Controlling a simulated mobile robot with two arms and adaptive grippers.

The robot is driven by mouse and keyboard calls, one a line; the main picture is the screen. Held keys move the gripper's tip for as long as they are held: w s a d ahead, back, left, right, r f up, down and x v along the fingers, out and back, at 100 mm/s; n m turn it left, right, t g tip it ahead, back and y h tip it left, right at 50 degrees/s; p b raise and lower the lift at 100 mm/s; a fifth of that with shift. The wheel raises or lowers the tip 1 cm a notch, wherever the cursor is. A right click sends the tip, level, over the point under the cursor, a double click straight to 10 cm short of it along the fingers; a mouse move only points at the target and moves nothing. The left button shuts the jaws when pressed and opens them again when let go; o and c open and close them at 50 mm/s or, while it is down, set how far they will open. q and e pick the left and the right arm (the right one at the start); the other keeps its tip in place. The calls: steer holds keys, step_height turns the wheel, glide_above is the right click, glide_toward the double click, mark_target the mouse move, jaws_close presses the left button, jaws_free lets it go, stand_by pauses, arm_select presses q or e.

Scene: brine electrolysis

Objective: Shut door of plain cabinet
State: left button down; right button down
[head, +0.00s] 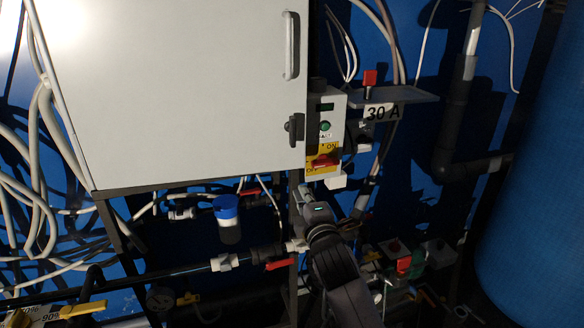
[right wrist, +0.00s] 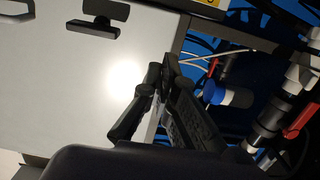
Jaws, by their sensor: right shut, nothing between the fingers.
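The plain cabinet's pale grey door (head: 190,90) fills the upper left of the head view. It has a vertical bar handle (head: 291,45) and a dark latch (head: 293,129) near its right edge. The door looks flush with its frame or nearly so; I cannot tell whether a small gap remains. My right gripper (head: 303,192) is shut and empty, just below the door's lower right corner. In the right wrist view the shut fingers (right wrist: 163,78) are by the edge of the pale door (right wrist: 75,95); contact is unclear. My left gripper is not in view.
Pipes, a blue-capped filter (head: 228,212) and red-handled valves lie below. A large blue tank (head: 535,190) stands at the right.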

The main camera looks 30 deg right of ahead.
mark_target(290, 163)
steer(key=p+x, duration=0.3)
steer(key=x, duration=1)
steer(key=shift+w+d+f+p, duration=0.1)
steer(key=shift+w+p, duration=0.15)
steer(key=shift+p, duration=0.1)
